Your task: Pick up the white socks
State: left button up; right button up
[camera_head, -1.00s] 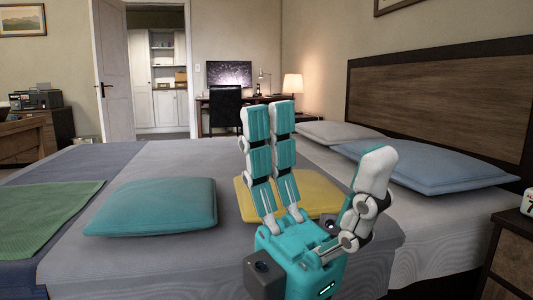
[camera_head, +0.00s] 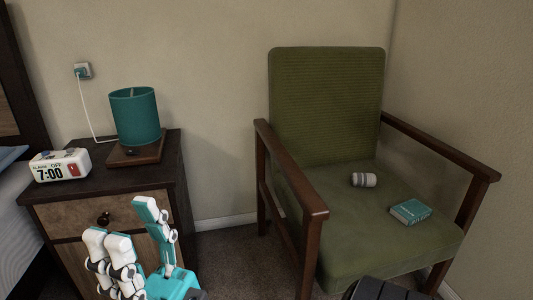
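A small rolled white and grey bundle (camera_head: 364,180), which looks like the white socks, lies on the green seat of the armchair (camera_head: 326,105).
A teal box or book (camera_head: 410,211) lies on the seat to the right of the bundle. The chair's wooden armrests (camera_head: 290,165) flank the seat. The nightstand (camera_head: 115,197) holds a teal lamp (camera_head: 135,117) and a clock (camera_head: 61,165). A dark ridged object (camera_head: 385,290) shows at the bottom edge.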

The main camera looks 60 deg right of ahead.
aim_at(358, 179)
jog(key=k+l+z, duration=0.1)
jog(key=z, duration=2.3)
jog(key=k+l, duration=0.05)
jog(key=l, duration=0.05)
